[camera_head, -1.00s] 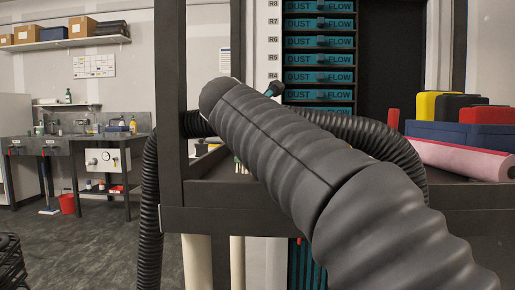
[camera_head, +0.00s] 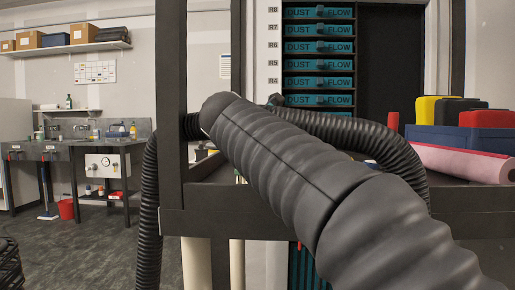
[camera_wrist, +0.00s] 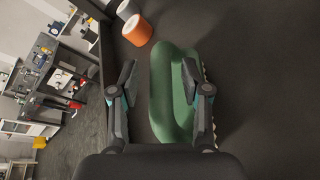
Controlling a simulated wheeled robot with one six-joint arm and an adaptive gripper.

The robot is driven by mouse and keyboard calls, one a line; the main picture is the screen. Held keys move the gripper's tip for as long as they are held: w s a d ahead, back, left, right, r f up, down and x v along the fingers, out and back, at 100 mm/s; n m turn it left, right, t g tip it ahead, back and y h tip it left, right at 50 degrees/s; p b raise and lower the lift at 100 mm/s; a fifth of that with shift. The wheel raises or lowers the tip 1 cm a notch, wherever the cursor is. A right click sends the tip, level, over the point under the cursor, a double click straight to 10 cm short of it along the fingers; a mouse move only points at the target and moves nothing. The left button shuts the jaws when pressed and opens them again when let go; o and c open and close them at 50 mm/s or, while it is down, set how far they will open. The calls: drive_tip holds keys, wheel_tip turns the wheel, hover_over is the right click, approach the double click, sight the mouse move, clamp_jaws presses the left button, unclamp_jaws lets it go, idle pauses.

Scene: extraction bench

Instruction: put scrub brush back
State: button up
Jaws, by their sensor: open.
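A green scrub brush (camera_wrist: 165,95) lies on a dark surface in the wrist view, its pale bristles showing along the right side. My gripper (camera_wrist: 162,85) is open, with one finger left of the brush and the other over or beside its right part. The brush shows between the fingers, nearer the right one; I cannot tell whether they touch it. In the head view my ribbed arm covers the brush and most of the gripper.
An orange and white cylinder (camera_wrist: 137,30) stands beyond the brush. In the head view, a pink roll (camera_head: 465,163) and a blue bin (camera_head: 455,138) sit on the bench (camera_head: 340,210) at right. Teal drawers (camera_head: 320,65) rise behind. A dark post (camera_head: 170,90) stands left.

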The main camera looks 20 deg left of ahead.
drive_tip(key=v, duration=1.2)
